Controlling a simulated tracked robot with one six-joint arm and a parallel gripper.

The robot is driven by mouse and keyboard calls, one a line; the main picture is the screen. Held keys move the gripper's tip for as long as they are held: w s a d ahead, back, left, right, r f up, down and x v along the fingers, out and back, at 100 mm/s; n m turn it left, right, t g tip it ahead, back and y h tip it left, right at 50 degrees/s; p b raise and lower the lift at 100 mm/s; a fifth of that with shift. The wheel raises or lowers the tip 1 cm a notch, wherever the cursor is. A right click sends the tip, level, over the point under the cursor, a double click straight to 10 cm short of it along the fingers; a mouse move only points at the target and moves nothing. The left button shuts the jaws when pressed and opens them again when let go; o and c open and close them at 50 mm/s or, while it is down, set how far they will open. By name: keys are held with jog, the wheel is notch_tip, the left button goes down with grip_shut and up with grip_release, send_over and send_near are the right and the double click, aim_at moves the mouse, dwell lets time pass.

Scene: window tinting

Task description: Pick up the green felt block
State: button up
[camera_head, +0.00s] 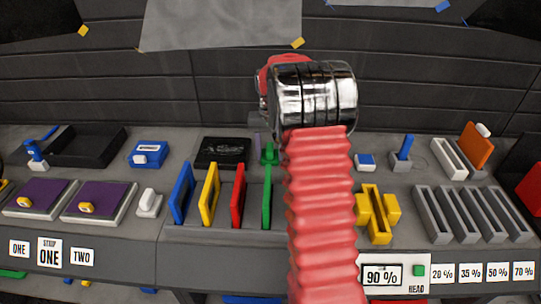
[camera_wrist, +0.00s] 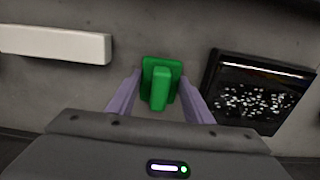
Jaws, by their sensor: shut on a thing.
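The green felt block (camera_wrist: 161,68) is in the upper middle of the wrist view, with a raised grip in its middle. In the head view part of it (camera_head: 269,154) shows left of my arm, on the grey bench behind the upright panels. My gripper (camera_wrist: 160,98) has its two lilac fingers on either side of the block and is shut on it. My arm covers most of the gripper in the head view. I cannot tell whether the block touches the bench.
A black speckled tray (camera_wrist: 258,92) lies close beside the block; it also shows in the head view (camera_head: 223,153). A white bar (camera_wrist: 55,44) is on the block's other side. Upright blue, yellow, red and green panels (camera_head: 266,196) stand in front. A yellow holder (camera_head: 377,213) stands right of my arm.

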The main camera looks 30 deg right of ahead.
aim_at(270, 148)
notch_tip(270, 148, up, 10)
dwell(0.7)
dwell(0.4)
jog(key=o, duration=0.5)
jog(key=c, duration=0.3)
